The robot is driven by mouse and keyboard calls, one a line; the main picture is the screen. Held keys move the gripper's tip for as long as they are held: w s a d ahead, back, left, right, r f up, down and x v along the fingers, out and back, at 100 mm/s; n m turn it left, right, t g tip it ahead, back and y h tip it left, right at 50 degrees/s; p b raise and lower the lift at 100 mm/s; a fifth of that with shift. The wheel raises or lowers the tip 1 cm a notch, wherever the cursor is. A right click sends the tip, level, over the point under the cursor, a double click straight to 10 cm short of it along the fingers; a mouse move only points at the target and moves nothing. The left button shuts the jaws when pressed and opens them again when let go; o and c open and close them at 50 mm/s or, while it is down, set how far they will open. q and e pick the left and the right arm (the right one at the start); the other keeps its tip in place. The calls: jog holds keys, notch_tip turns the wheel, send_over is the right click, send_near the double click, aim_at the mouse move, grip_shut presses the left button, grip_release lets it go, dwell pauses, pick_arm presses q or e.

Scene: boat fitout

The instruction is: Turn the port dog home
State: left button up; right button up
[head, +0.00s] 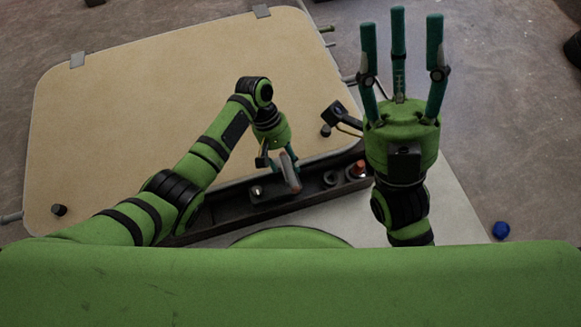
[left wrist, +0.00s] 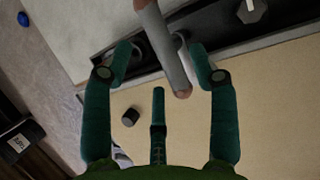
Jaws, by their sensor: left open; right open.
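A grey lever with worn brownish ends, which looks like the port dog (head: 289,172), stands on the dark strip along the near edge of the tan panel. It also shows in the left wrist view (left wrist: 168,50), slanting between the fingers. My left gripper (head: 276,160) is open around the lever; in the left wrist view its teal fingers (left wrist: 161,58) are on either side, with gaps visible. The fingertips are partly hidden in the head view. My right gripper (head: 402,28) is open and empty, fingers pointing up the picture, right of the panel.
The tan panel (head: 150,110) has clips and black stubs (head: 59,210) at its edges. The dark strip (head: 225,208) also carries an orange-topped knob (head: 358,169) and a dark knob (head: 331,178). A blue ball (head: 501,230) lies on the floor at right.

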pick_arm(q)
jog(key=v, duration=0.6)
jog(key=shift+a+r, duration=0.2)
jog(key=shift+r, duration=0.2)
jog(key=shift+w, duration=0.1)
